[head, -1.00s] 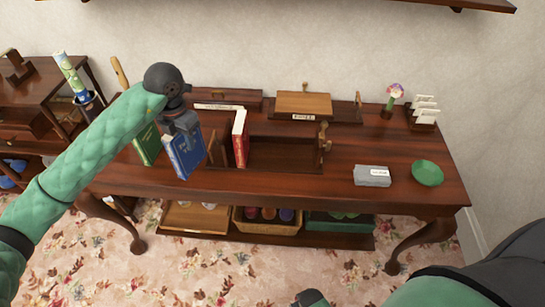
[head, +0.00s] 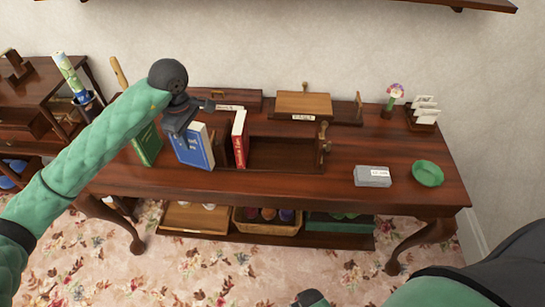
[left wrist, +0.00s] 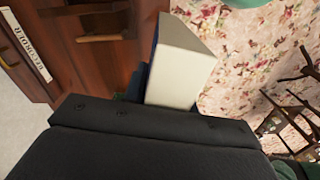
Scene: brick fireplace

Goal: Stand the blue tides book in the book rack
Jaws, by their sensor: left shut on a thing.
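My left gripper (head: 182,128) is shut on the top of the blue book (head: 194,150) and holds it upright with its front cover facing me. The book is just left of the book rack (head: 285,152), close to its left end; I cannot tell whether its bottom touches the table. The wooden rack holds a red book (head: 239,138) standing at its left, with open space to the right of it. In the left wrist view the blue book's pale page edges (left wrist: 182,65) show beyond the dark gripper body; the fingertips are hidden there.
A green book (head: 147,143) stands left of the blue book. A wooden stand (head: 303,104) and a labelled box are behind the rack. A grey box (head: 372,176) and green bowl (head: 428,173) lie to the right.

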